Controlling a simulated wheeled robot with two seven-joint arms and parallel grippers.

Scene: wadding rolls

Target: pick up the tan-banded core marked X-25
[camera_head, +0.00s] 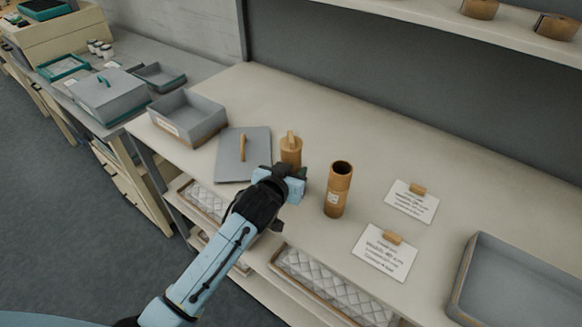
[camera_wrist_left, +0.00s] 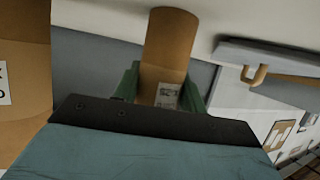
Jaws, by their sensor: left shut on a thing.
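A tan core (camera_head: 290,153) with a small upright tab on top stands out just beyond my left gripper (camera_head: 287,173). In the left wrist view, this tan core (camera_wrist_left: 170,45) sits between the green fingers of the left gripper (camera_wrist_left: 162,85), which are shut on it. A white label shows near its lower end, but its print is too small to read surely. I cannot tell whether the core touches the shelf. A second, hollow tan core (camera_head: 338,190) stands upright to the right, with a white label; it also shows at the left of the wrist view (camera_wrist_left: 22,110). My right gripper is not in view.
A grey lid (camera_head: 231,160) with a tan handle lies left of the held core, beside an open grey box (camera_head: 182,117). Two printed cards (camera_head: 411,203) (camera_head: 385,254) lie to the right. A grey tray (camera_head: 520,275) is at far right. The back of the shelf is clear.

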